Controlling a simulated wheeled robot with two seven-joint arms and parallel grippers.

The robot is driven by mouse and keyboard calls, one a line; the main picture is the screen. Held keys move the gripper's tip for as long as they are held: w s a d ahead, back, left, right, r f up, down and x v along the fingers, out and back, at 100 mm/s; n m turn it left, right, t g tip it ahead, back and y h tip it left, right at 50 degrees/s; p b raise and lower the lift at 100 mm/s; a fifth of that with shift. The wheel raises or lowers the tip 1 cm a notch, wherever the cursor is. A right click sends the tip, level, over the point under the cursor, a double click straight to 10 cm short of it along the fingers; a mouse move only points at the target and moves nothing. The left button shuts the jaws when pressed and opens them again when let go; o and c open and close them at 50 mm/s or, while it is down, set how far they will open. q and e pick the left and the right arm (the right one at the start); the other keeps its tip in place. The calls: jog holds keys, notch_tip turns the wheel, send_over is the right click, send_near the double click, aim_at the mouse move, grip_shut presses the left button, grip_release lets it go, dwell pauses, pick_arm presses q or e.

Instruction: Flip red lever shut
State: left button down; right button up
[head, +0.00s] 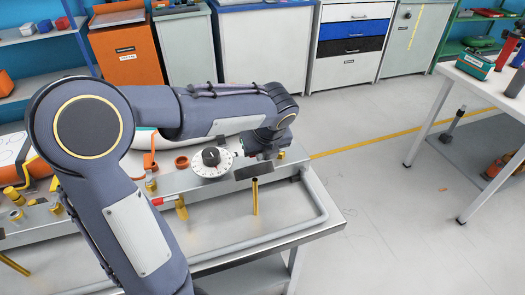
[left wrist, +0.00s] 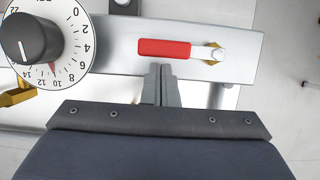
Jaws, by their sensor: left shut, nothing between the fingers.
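The red lever (left wrist: 164,48) shows in the left wrist view, lying sideways along a pale metal panel. Its right end joins a metal arm at a brass pivot (left wrist: 215,54). My left gripper (left wrist: 166,72) is shut and empty, its fingertips just below the lever's red grip in that view. I cannot tell whether they touch it. In the head view the left gripper (head: 262,166) is over the bench, right of the dial, and hides the lever there. My right gripper is not in view.
A dial with a black knob (head: 211,157) is beside the gripper; it also shows in the left wrist view (left wrist: 32,38). A brass post (head: 255,197) stands in front. Another red handle (head: 157,201) with brass fittings is nearer my arm. Open floor (head: 390,200) lies right of the bench.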

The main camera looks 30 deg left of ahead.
pick_arm(q)
jog(key=shift+a+r+m+p, duration=0.1)
jog(key=shift+a+m+p, duration=0.15)
jog(key=shift+m+p, duration=0.2)
